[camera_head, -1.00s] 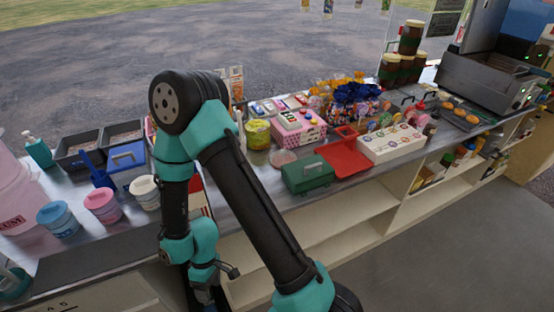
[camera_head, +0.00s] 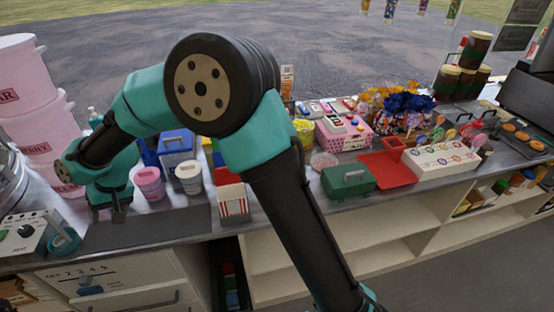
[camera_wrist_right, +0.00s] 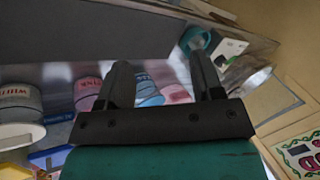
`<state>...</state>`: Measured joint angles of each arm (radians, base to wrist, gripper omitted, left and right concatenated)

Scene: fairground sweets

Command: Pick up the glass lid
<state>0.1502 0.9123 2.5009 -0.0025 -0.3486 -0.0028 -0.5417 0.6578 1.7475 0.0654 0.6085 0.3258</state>
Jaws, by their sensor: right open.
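I cannot make out a glass lid for certain. A pale, round, clear-looking disc (camera_head: 323,161) lies flat on the counter beside the green box; I cannot tell whether it is the lid. My right gripper (camera_head: 108,213) is above the left part of the counter, far from that disc, pointing down. In the right wrist view its two dark fingers (camera_wrist_right: 160,65) are spread with nothing held between them. Several tubs show beyond them. A shiny round bowl-like part (camera_head: 12,180) of the machine stands at the far left. My left gripper does not show.
Close to the right gripper stand a pink tub (camera_head: 150,183), a white tub (camera_head: 189,177), a teal ring (camera_head: 65,241) and large pink buckets (camera_head: 28,90). A striped box (camera_head: 233,202), the green box (camera_head: 347,181) and a red tray (camera_head: 384,168) are to the right.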

